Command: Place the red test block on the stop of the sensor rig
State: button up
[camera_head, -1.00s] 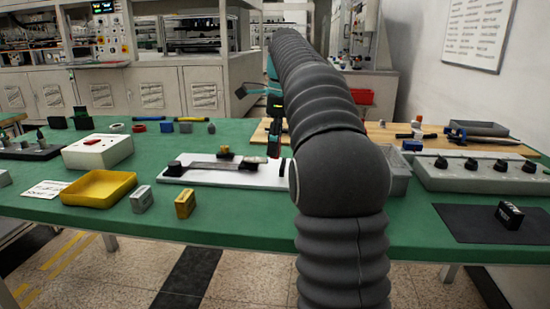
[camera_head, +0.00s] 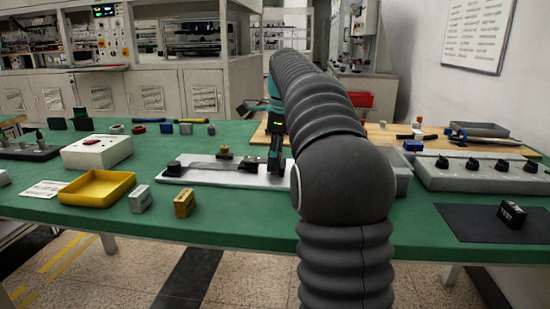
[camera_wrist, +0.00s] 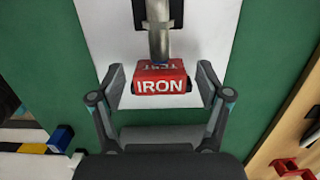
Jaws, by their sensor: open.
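The red test block (camera_wrist: 161,83), with white lettering reading IRON on one face, shows in the wrist view at the near end of a metal bar. My gripper (camera_wrist: 161,84) is open, with one finger on each side of the block and a gap on both sides. In the head view my gripper (camera_head: 275,163) is low over the right end of the sensor rig (camera_head: 205,177), a white plate with a grey bar and dark end pieces. The block is not clear there. I cannot tell whether it rests against the stop.
A yellow tray (camera_head: 78,201), a grey block (camera_head: 141,199) and a brass block (camera_head: 184,204) stand front left. A white box (camera_head: 97,151) lies behind them. A grey rig with black knobs (camera_head: 470,178) and a dark mat (camera_head: 470,224) are right. Green table is clear in front.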

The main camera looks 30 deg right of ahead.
notch_tip(320, 180, up, 12)
jog(key=d+p, duration=0.1)
jog(key=p, duration=0.1)
jog(key=shift+s, duration=0.4)
jog(key=shift+f, duration=0.1)
dwell(2.1)
